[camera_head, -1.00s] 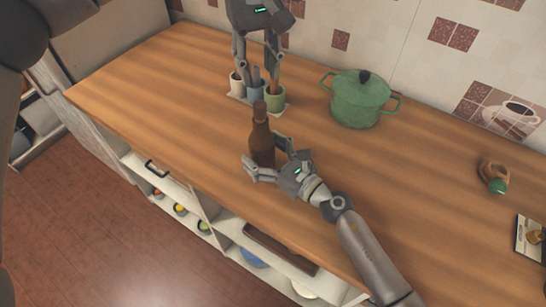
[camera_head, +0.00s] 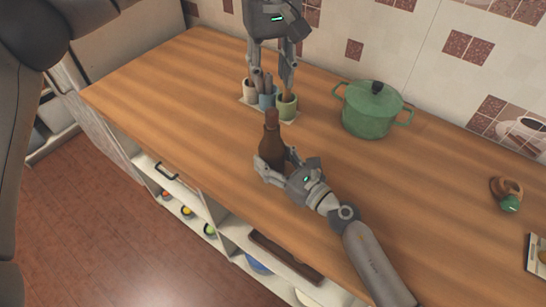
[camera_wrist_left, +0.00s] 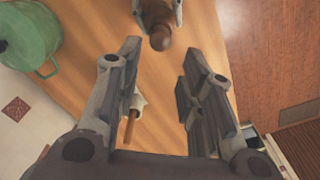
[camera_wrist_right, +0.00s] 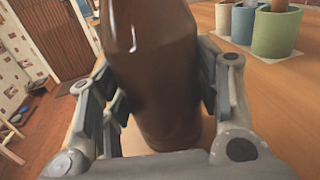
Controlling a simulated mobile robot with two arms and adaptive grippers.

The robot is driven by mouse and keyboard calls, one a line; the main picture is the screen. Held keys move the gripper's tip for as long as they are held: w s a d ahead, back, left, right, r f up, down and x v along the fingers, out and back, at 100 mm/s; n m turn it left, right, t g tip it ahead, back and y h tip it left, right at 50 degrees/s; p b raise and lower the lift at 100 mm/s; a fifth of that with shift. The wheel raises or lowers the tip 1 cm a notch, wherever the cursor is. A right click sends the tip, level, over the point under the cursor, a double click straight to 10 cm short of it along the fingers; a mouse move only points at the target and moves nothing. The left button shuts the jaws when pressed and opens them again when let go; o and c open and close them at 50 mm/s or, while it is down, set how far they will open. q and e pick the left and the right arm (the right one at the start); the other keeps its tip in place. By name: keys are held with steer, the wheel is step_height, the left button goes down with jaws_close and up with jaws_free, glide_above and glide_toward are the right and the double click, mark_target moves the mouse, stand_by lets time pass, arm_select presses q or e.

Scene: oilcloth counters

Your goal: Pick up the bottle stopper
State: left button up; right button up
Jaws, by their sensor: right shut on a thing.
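A brown bottle (camera_head: 272,147) stands upright on the wooden counter (camera_head: 190,110). The stopper (camera_head: 272,117) sits in its mouth, a brown rounded top that also shows in the left wrist view (camera_wrist_left: 160,42). My right gripper (camera_head: 275,168) is shut on the bottle's body, one finger on each side, as the right wrist view (camera_wrist_right: 155,90) shows. My left gripper (camera_head: 268,82) is open and empty, pointing down above the counter behind the bottle. In the left wrist view the stopper lies just beyond the fingertips, apart from them.
Small cups, including a blue one (camera_head: 267,98) and a green one (camera_head: 287,107), stand on a pale tray behind the bottle, under my left gripper. A green lidded pot (camera_head: 370,112) stands to their right. A ring-shaped brown object (camera_head: 507,190) lies far right. The counter's left side is clear.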

arm_select(q)
steer(key=o, duration=0.3)
steer(key=shift+w+d+f, duration=0.1)
steer(key=shift+o, duration=0.2)
steer(key=w+d+m+t+h, duration=0.5)
steer(key=d+m+t, duration=0.45)
steer(key=d, duration=0.25)
steer(key=n+t+y, duration=0.8)
glide_toward(273, 122)
steer(key=w, duration=0.6)
steer(key=shift+w+a, duration=0.15)
steer(key=shift+a, duration=0.1)
steer(key=shift+w+a, duration=0.25)
steer(key=shift+w, duration=0.6)
steer(key=shift+w+a, duration=0.3)
steer(key=shift+w, duration=0.55)
steer(key=shift+w+a, duration=0.25)
steer(key=shift+w, duration=0.65)
